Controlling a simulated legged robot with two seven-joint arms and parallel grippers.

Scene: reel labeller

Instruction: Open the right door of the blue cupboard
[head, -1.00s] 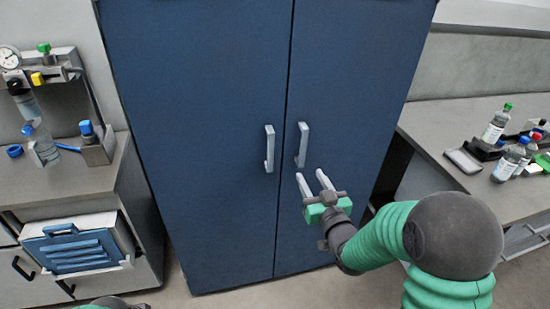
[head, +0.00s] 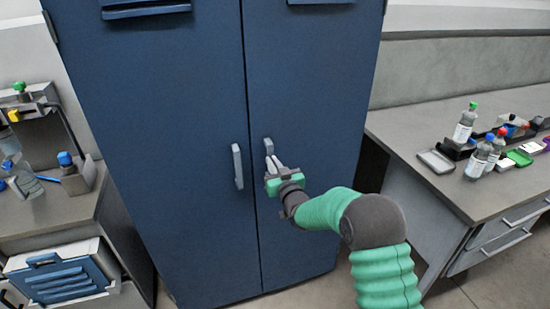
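The blue cupboard has a left door (head: 170,120) and a right door (head: 315,90), both closed, with a thin seam between them. The right door's grey upright handle (head: 268,145) shows its upper part only; its lower part is hidden by my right gripper. My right gripper (head: 273,160) is at this handle, its pale fingers close together. I cannot tell whether they are clamped on it, around it or only beside it. The left door's handle (head: 237,166) is free, just left of it. My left gripper is not in view.
A grey bench (head: 470,190) with bottles (head: 465,123), small trays and a flat grey tray (head: 435,161) stands to the right. Another bench (head: 60,215) with fittings and a blue-fronted box (head: 60,280) stands to the left. Floor shows in front of the cupboard.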

